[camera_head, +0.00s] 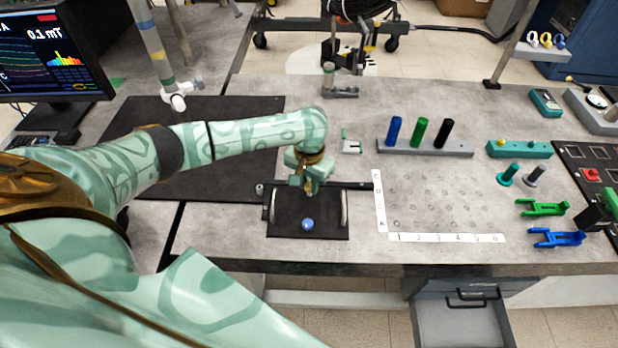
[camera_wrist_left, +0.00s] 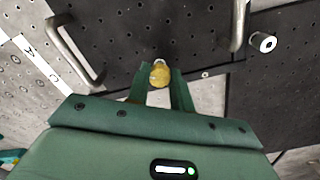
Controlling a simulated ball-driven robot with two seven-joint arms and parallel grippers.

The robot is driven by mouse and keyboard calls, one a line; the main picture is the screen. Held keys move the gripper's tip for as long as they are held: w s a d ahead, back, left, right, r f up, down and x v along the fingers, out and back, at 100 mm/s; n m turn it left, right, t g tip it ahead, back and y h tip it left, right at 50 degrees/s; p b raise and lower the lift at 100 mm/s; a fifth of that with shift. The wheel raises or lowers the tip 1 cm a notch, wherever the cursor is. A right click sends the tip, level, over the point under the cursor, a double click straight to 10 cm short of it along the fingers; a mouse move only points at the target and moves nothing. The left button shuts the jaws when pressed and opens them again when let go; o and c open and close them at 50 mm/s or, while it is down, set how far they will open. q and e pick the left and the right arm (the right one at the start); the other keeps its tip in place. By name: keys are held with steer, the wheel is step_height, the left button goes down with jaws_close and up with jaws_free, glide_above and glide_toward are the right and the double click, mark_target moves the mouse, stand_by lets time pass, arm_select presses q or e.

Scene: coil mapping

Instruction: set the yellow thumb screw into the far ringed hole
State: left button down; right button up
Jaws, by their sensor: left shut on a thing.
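My left gripper (camera_head: 312,182) hangs above the dark handled plate near the table's front. In the left wrist view, its two green fingers are shut on the yellow thumb screw (camera_wrist_left: 160,76), which sits between the fingertips. The screw is hidden behind the gripper in the head view. A grid of small holes (camera_head: 440,200) lies to the right, with numbered and lettered white strips along two sides. I cannot tell which hole there is the far ringed one. My right gripper is not in view.
A rack with blue, green and black cylinders (camera_head: 425,148) stands behind the hole grid. Green (camera_head: 542,208) and blue (camera_head: 556,238) brackets lie to its right. An open drawer (camera_head: 458,322) hangs below.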

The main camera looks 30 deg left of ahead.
arm_select(q)
steer(key=shift+f, duration=0.75)
stand_by(0.3)
steer(key=m, duration=0.5)
steer(key=c, duration=1.1)
jaws_free()
steer(key=shift+c, duration=0.2)
step_height(320, 180, up, 16)
steer(key=p, duration=0.7)
